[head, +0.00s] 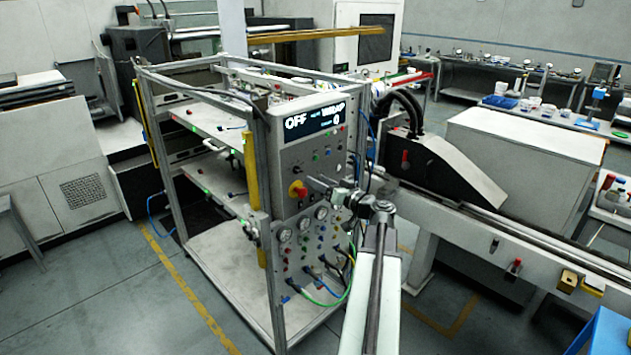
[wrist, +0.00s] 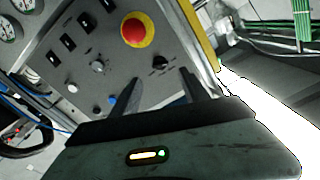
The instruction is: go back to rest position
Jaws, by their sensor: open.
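My gripper (head: 322,185) is at the end of my extended arm, in front of the control panel (head: 290,160) of the metal-framed machine. In the wrist view my gripper (wrist: 158,92) shows two dark fingers spread apart with nothing between them. A red emergency knob on a yellow ring (wrist: 137,30) lies just beyond the fingers in the wrist view. The same knob (head: 297,189) shows left of the gripper in the head view. The panel's display (head: 312,120) reads "OFF" and "WRAP". Contact between fingers and panel cannot be told.
Gauges and hoses (head: 318,260) cover the lower panel close to my arm. A long conveyor rail (head: 520,240) with a black sloped cover (head: 445,170) runs to the right. Workbenches (head: 560,115) stand at the back right. Open floor (head: 110,290) lies at the left front.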

